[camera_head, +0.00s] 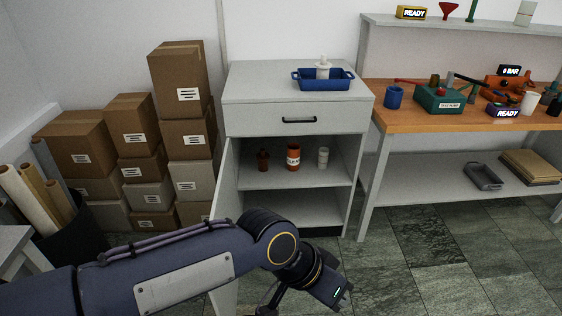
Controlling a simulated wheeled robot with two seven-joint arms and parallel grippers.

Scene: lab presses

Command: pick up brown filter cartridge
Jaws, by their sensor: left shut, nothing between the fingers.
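A small brown item (263,160), which looks like the brown filter cartridge, stands upright on the inner shelf of the open grey cabinet (240,98). It is the leftmost of the items there; its details are too small to read. My left gripper (266,310) is low at the bottom edge of the picture, in front of and below the shelf, apart from the brown item. It is shut and empty, and its fingers are partly cut off by the frame edge. My right gripper is not in view.
The cabinet door (226,185) is open at left. A blue tray (323,83) is on top. A workbench (455,122) stands right; stacked cartons (135,128) stand left.

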